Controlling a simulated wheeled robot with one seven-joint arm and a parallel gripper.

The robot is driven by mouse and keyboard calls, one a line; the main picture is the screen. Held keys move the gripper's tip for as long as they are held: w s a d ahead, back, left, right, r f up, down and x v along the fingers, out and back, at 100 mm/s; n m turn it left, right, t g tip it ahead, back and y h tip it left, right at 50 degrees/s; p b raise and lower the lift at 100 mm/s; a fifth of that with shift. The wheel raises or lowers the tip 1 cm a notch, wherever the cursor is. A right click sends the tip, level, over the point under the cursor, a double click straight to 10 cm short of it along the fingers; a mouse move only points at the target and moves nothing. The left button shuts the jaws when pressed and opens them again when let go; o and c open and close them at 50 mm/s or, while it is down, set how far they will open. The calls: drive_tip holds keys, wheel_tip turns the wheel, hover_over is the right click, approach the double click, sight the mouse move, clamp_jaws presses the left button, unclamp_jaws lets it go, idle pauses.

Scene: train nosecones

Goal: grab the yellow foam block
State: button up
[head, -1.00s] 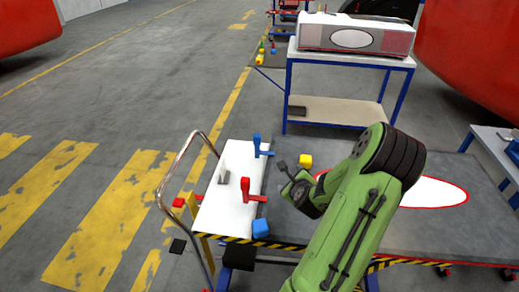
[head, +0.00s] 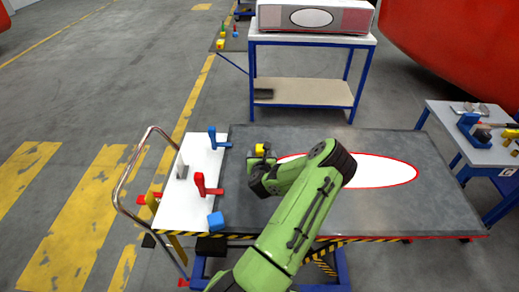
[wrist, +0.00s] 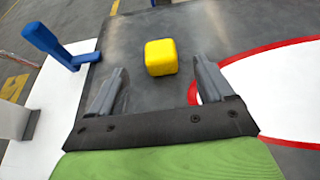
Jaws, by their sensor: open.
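The yellow foam block (wrist: 161,57) lies on the dark grey table top (head: 375,142), just ahead of my fingertips in the wrist view. In the head view the yellow block (head: 260,149) shows partly behind my gripper. My gripper (head: 259,160) is open and empty.
A blue clamp (head: 214,142), a red clamp (head: 203,187) and a blue block (head: 215,220) stand left of my arm by the white panel (head: 178,212). A white oval with a red edge (head: 385,172) lies right. A shelf table (head: 300,92) stands behind.

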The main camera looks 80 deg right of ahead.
sight(261, 146)
drive_tip(key=x, duration=0.9)
drive_tip(key=shift+a+f, duration=0.1)
drive_tip(key=shift+f, duration=0.05)
drive_tip(key=shift+s+a, duration=0.1)
drive_tip(key=shift+c, duration=0.5)
drive_tip(key=c, duration=0.9)
